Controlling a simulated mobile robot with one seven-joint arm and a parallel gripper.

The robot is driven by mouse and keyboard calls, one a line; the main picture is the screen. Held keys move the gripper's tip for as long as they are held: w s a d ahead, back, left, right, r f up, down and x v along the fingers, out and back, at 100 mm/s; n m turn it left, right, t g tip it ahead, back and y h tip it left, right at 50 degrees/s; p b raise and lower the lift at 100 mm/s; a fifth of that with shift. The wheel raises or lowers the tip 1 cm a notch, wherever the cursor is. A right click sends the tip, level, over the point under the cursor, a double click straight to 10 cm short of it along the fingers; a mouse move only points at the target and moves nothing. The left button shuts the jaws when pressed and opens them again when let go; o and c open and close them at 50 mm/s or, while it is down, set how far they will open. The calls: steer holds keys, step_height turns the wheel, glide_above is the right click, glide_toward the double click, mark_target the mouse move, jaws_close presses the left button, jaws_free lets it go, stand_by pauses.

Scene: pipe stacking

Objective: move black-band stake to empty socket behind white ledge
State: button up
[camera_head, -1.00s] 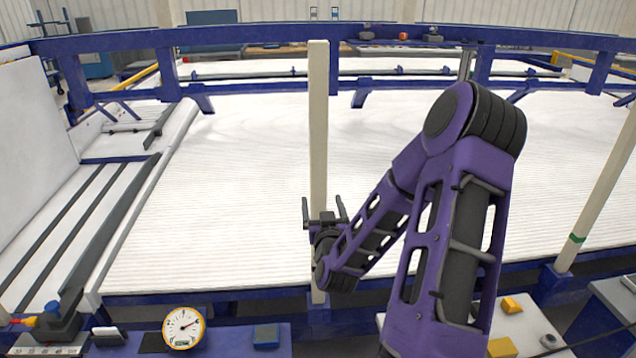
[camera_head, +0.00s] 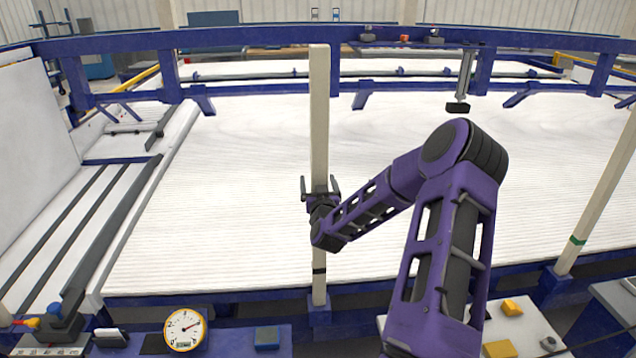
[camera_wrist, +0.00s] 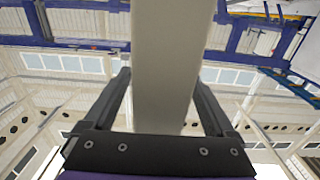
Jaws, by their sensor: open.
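The black-band stake (camera_head: 319,110) is a tall, pale upright post with a black band near its foot, standing in a blue socket (camera_head: 319,316) at the front rail. My gripper (camera_head: 320,188) is at about the middle of the stake, its two fingers spread on either side of it. In the wrist view the stake (camera_wrist: 170,60) runs up between the open fingers (camera_wrist: 163,100), with a small gap visible at the sides. I cannot make out an empty socket behind the white ledge.
A second pale stake with a green band (camera_head: 598,190) stands in a blue socket at right. A wide white ribbed bed (camera_head: 230,190) lies behind the stake. A dial gauge (camera_head: 184,330) sits front left. A blue beam (camera_head: 260,37) crosses the back.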

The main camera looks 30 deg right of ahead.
mark_target(318, 108)
steer(key=shift+c, duration=0.3)
jaws_close()
steer(key=shift+r+p, duration=0.8)
steer(key=shift+r, duration=3.7)
steer(key=shift+r, duration=6.05)
